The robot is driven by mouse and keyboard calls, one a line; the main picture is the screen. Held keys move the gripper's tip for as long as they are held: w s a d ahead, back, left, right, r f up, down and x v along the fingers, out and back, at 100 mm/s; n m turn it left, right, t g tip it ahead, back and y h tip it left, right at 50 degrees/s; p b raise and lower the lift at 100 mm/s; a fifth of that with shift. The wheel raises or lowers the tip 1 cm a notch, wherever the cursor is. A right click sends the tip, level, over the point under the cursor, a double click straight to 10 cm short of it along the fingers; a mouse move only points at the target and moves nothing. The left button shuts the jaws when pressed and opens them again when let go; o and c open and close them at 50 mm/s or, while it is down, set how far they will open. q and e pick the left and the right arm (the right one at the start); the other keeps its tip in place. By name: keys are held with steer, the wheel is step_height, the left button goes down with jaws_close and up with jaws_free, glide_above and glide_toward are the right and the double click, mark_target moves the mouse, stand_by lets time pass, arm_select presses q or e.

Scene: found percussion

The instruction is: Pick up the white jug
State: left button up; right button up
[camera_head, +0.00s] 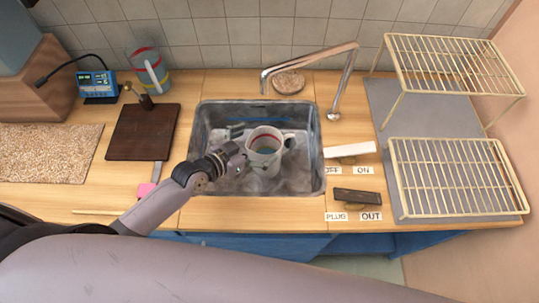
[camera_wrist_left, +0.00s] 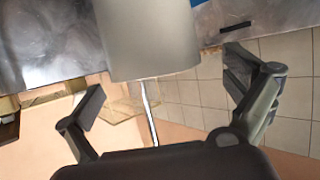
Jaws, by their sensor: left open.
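My left gripper (camera_head: 238,158) is open just left of the jug in the head view. In the left wrist view the jug's plain pale side (camera_wrist_left: 152,40) is ahead of my left gripper (camera_wrist_left: 165,82), between its two spread fingers and beyond them. I cannot tell whether either finger touches it. My right gripper is not in view.
The faucet (camera_head: 312,58) arches behind the sink. A striped jug (camera_head: 147,72) stands on the back left counter, with a dark board (camera_head: 135,145) in front of it. Wire racks (camera_head: 455,180) stand at right. A white block (camera_head: 350,150) and a dark block (camera_head: 357,196) lie right of the sink.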

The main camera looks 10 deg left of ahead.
mark_target(277, 134)
arm_select(q)
steer(key=b+x, duration=0.1)
steer(key=x, duration=0.3)
steer(key=shift+d+b, duration=0.35)
steer(key=shift+r, duration=0.1)
steer(key=c, duration=1.9)
steer(key=shift+c, duration=0.3)
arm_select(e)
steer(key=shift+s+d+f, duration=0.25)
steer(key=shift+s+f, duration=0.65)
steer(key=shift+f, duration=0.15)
arm_select(q)
steer(key=shift+r, duration=0.15)
